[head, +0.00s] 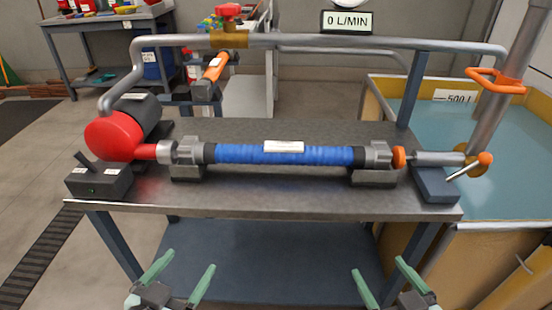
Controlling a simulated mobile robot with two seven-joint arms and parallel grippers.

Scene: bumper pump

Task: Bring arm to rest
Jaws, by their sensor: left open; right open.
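My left gripper (178,277) is at the bottom left of the head view, with its two green fingers spread apart and nothing between them. My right gripper (381,277) is at the bottom right, also open and empty. Both are in front of the workbench (270,199), below its top edge, and touch nothing that I can see. On the bench lies a blue hose section (285,155) with a white label, level between two grey couplings on supports. A red pump (113,136) is at its left end. An orange-tipped valve or clamp (399,157) is at its right end.
A black switch box (100,182) sits at the bench's left front corner. A grey pipe (320,41) arches over the bench, with a display reading 0 L/MIN (346,21). A yellow-edged water tank (490,213) stands at the right. A lower shelf (270,260) lies behind my grippers.

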